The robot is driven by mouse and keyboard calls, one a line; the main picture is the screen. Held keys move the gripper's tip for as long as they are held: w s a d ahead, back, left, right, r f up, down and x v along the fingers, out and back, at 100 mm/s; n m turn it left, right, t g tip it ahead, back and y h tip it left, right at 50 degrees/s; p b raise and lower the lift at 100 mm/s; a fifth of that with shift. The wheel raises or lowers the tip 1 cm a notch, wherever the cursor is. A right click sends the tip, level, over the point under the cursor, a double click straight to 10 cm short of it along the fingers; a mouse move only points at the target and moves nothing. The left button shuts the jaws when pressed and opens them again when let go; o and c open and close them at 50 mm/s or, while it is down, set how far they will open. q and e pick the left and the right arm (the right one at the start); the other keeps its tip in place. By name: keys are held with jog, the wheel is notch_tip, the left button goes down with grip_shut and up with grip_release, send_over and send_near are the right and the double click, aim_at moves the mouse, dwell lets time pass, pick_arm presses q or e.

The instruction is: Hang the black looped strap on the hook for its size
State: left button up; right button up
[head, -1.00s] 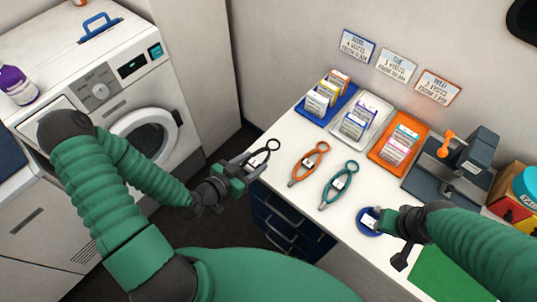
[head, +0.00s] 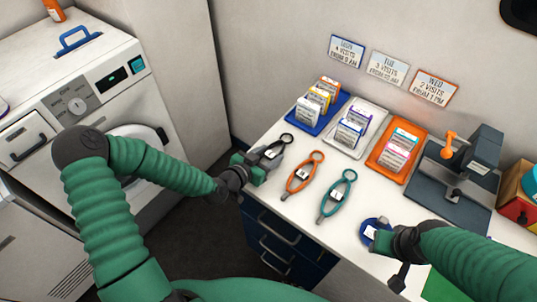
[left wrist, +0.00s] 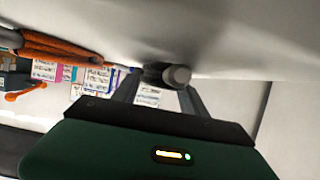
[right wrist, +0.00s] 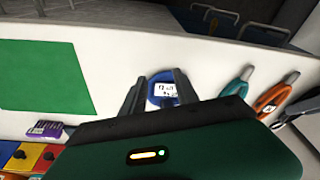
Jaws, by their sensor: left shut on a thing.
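The black looped strap (head: 286,140) is at the left end of the white counter, its loop pointing to the back. My left gripper (head: 266,163) is shut on its near end, which carries a white tag. I cannot tell whether the strap touches the counter. The left wrist view shows a dark, round-ended piece (left wrist: 166,76) between the fingers. An orange looped strap (head: 304,173) and a teal one (head: 337,197) lie to the right. My right gripper (right wrist: 158,92) is open above a blue disc (right wrist: 163,88) with a white label. No hook can be made out.
Blue (head: 322,120), white (head: 366,125) and orange (head: 400,150) trays with small packs stand behind the straps. Three signs hang on the wall above. A dark grey device (head: 462,175) with an orange lever stands right. A washing machine (head: 100,90) is left of the counter.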

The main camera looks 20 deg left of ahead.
pick_arm(q)
jog(key=shift+f, duration=0.1)
pick_arm(e)
jog(key=shift+f, duration=0.15)
pick_arm(q)
jog(key=o, duration=1.4)
jog(key=shift+o, duration=0.2)
jog(key=shift+f, duration=0.1)
pick_arm(e)
jog(key=shift+f, duration=0.1)
